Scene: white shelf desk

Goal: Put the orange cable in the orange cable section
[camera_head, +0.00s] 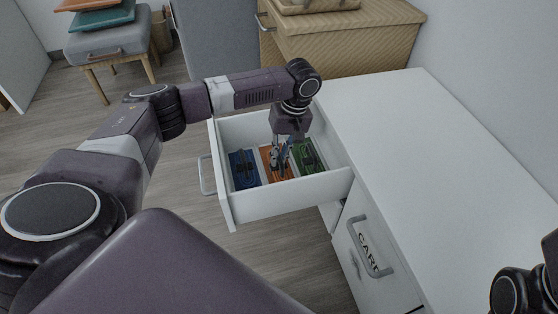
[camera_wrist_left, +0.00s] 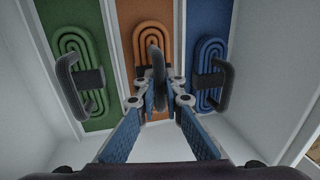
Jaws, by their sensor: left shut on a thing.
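The open white drawer (camera_head: 291,199) has blue, orange and green sections side by side. My left gripper (camera_head: 280,166) reaches down into the drawer over the orange section (camera_head: 266,151). It is shut on the dark handle of the orange cable (camera_wrist_left: 153,36). In the left wrist view, this coiled cable lies over the orange section (camera_wrist_left: 127,13), between the green and blue sections. I cannot tell whether it touches the floor of the section. The fingers hide part of it. My right gripper is not in view.
The blue cable (camera_wrist_left: 208,70) and green cable (camera_wrist_left: 83,70), each with a dark handle, lie in their own sections on either side. The drawer walls stand close around. The white desk top (camera_head: 440,170) to the right is clear.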

